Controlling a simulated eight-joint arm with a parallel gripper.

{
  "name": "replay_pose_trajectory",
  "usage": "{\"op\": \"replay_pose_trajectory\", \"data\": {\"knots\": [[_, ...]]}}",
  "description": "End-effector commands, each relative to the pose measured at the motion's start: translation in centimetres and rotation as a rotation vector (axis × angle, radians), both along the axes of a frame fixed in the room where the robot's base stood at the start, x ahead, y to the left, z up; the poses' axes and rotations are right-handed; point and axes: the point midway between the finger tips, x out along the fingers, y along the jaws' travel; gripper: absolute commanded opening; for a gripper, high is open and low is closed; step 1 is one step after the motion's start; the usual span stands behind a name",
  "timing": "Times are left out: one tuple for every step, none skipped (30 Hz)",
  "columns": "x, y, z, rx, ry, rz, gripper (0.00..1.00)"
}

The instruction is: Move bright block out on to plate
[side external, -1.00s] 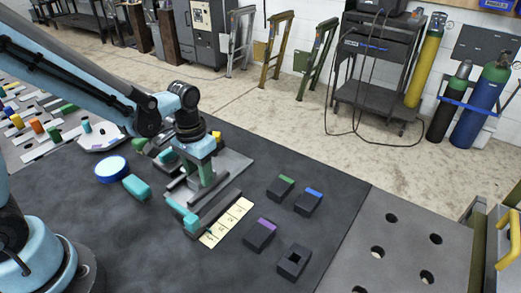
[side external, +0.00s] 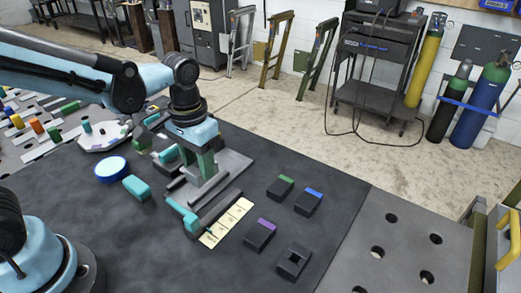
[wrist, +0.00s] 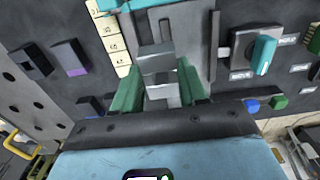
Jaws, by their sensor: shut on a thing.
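My gripper (side external: 206,176) is low over the grey gate fixture (side external: 236,162). In the wrist view its two green fingers (wrist: 158,92) are closed on a grey slider block (wrist: 157,62) between the rails. A teal bar (side external: 181,213) lies at the near end of the rails, and its edge shows in the wrist view (wrist: 150,4). A separate teal block (side external: 136,187) lies on the dark mat to the left. A round blue-rimmed plate (side external: 111,169) lies beyond that block. I cannot tell which piece is the bright block.
A pale marked strip (side external: 228,222) runs beside the rails. Dark boxes with green (side external: 280,187), blue (side external: 308,201) and purple (side external: 261,234) tops, and one with a square hole (side external: 294,261), stand right. A teal-levered switch (wrist: 263,55) is near the fixture. The near mat is clear.

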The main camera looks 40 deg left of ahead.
Motion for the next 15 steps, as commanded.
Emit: {"op": "replay_pose_trajectory", "data": {"knots": [[-0.7,-1.1,0.8,0.0,0.0,-0.008,0.0],[-1.0,-1.6,1.1,0.0,0.0,-0.007,0.0],[-1.5,-2.2,1.6,0.0,0.0,-0.006,0.0],[-1.8,-2.7,1.9,0.0,0.0,-0.006,0.0],[-2.0,-3.1,2.2,0.0,0.0,-0.005,0.0],[-2.4,-3.6,2.6,0.0,0.0,-0.005,0.0],[-2.6,-3.9,2.8,0.0,0.0,-0.004,0.0],[-2.8,-4.2,3.0,0.001,0.0,-0.004,0.0],[-3.0,-4.6,3.3,0.001,0.0,-0.003,0.0],[-3.1,-4.8,3.4,0.001,0.0,-0.003,0.0],[-3.3,-5.0,3.6,0.0,0.0,-0.002,0.0],[-3.4,-5.3,3.8,0.0,0.0,-0.001,0.0],[-3.4,-5.5,3.9,0.0,0.0,-0.001,0.0],[-3.4,-5.8,4.0,0.0,0.0,-0.002,0.0],[-3.3,-6.2,4.2,0.0,0.0,-0.002,0.0]]}}
